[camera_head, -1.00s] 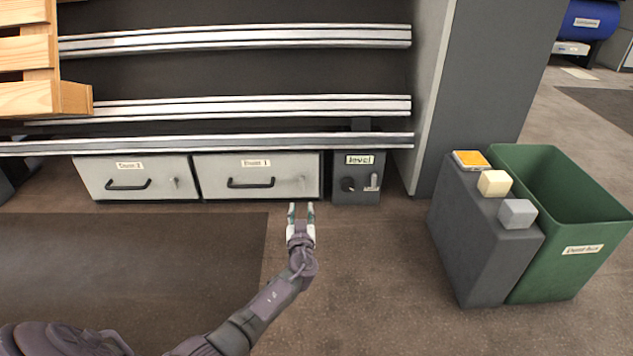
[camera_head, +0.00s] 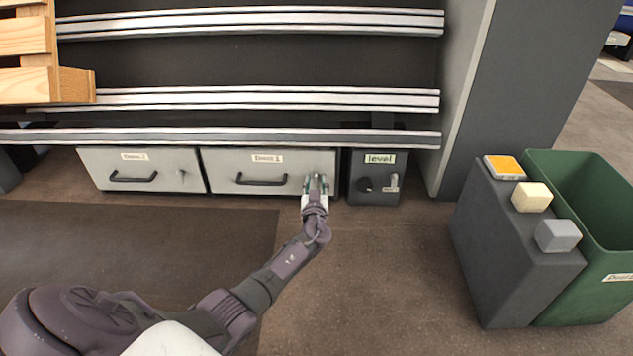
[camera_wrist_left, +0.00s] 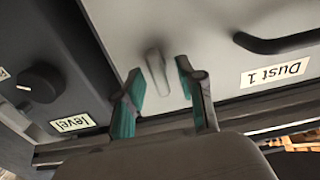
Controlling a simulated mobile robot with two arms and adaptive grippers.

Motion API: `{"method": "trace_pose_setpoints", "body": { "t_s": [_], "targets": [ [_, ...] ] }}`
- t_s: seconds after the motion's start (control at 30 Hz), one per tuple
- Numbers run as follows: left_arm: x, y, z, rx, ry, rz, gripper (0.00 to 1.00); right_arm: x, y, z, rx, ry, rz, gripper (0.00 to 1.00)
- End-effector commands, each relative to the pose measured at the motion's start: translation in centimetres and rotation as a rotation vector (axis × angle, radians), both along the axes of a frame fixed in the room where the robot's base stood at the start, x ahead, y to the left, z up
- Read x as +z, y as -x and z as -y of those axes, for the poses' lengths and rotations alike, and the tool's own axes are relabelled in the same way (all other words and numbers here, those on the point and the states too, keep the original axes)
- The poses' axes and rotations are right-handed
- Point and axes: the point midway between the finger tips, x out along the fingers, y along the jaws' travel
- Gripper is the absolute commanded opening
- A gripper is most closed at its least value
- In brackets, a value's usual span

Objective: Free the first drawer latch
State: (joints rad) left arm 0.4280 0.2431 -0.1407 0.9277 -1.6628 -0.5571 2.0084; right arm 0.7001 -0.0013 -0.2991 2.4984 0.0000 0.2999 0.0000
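The drawer labelled Dust 1 (camera_head: 222,166) is shut under the lowest rail in the head view. Its latch (camera_wrist_left: 156,66), a small pale grey lever, shows in the wrist view, which looks upside down. There it stands nearly upright, slightly tilted. My left gripper (camera_head: 316,181) is in front of the drawer's right end and hides most of the latch in the head view. In the wrist view its two teal-padded fingers (camera_wrist_left: 160,72) are apart, with the latch between and just beyond their tips. No contact is visible. My right gripper is not in view.
Dust 1's black handle (camera_head: 262,180) is left of my gripper. A dark level box (camera_head: 378,190) with a knob stands to its right. The drawer Dust 2 (camera_head: 98,164) is at left. A button pedestal (camera_head: 500,250) and a green bin (camera_head: 600,300) stand at right. Rails run above.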

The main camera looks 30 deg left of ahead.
Motion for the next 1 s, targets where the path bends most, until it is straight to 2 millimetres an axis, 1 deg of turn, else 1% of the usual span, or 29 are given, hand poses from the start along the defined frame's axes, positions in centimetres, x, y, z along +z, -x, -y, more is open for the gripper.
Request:
{"method": "trace_pose_setpoints", "body": {
  "t_s": [0.03,0.07,0.2,0.27,0.3,0.67,0.83,1.0],
  "targets": [
    [0.03,0.0,-0.01,0.0,0.0,0.0,0.39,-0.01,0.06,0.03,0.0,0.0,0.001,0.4],
    [0.03,0.0,-0.01,0.0,0.0,0.0,0.35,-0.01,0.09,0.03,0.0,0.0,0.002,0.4],
    [0.04,-0.01,-0.01,0.0,-0.001,0.001,0.12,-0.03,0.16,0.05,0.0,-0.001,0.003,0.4],
    [0.04,-0.01,-0.01,0.0,-0.001,0.001,0.02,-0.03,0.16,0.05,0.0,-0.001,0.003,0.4],
    [0.04,-0.01,-0.01,0.0,-0.001,0.001,0.0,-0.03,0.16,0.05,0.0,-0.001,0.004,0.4],
    [0.05,0.0,-0.01,0.001,-0.02,-0.011,0.0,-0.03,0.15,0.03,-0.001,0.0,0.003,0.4],
    [0.07,-0.02,-0.04,0.001,-0.081,-0.047,0.0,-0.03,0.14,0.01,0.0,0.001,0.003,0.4],
    [0.07,-0.08,0.07,0.0,-0.187,-0.112,0.0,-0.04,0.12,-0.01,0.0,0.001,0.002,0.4]
  ]
}}
